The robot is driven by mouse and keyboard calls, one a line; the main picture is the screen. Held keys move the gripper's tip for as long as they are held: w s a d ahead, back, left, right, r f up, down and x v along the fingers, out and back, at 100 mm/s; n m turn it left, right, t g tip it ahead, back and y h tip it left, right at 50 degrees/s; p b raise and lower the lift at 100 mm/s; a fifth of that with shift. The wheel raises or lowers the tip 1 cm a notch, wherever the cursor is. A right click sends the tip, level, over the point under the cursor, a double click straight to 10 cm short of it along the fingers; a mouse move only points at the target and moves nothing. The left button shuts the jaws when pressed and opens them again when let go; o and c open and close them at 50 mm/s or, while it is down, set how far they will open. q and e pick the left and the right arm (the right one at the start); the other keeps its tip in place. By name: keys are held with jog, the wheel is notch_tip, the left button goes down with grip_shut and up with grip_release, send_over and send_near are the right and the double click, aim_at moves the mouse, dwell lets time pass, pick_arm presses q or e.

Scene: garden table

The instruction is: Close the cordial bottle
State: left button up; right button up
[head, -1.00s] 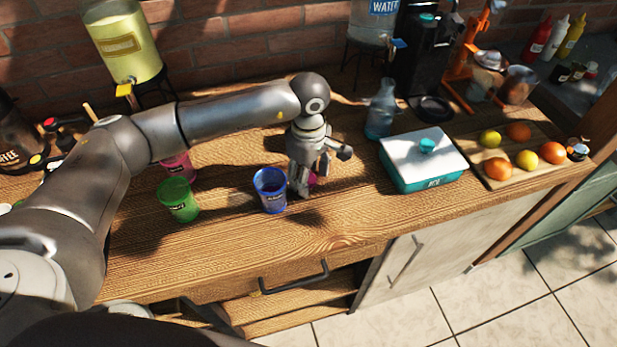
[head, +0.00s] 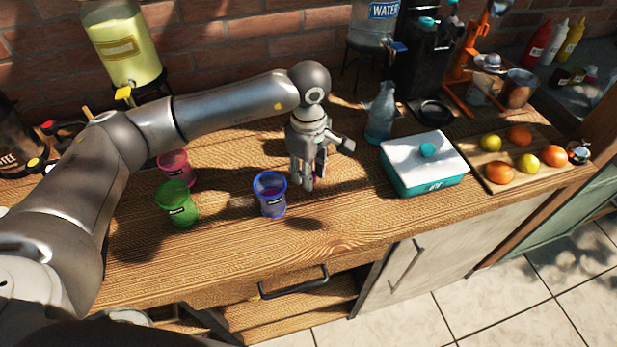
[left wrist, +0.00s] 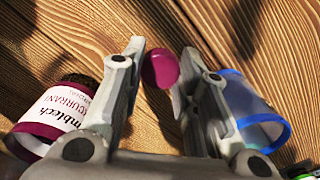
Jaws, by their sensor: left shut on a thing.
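My left gripper (head: 309,183) is above the wooden table, just right of the blue cup (head: 271,194). In the left wrist view its fingers (left wrist: 160,75) are shut on a small magenta cap (left wrist: 160,70). Only a sliver of the cap shows in the head view. My right gripper is not in view.
The blue cup also shows close to the other finger in the left wrist view (left wrist: 250,110). Green (head: 177,203) and pink (head: 174,166) cups stand left. A glass bottle (head: 381,115) and a teal box (head: 424,163) stand right. The table front is clear.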

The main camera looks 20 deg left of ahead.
pick_arm(q)
jog(key=s+d+r+b, duration=0.4)
jog(key=s+d+r, duration=0.3)
jog(key=s+r, duration=0.3)
jog(key=shift+s+d+r+b, duration=0.3)
jog(key=shift+s+b, duration=0.1)
jog(key=shift+s, duration=0.55)
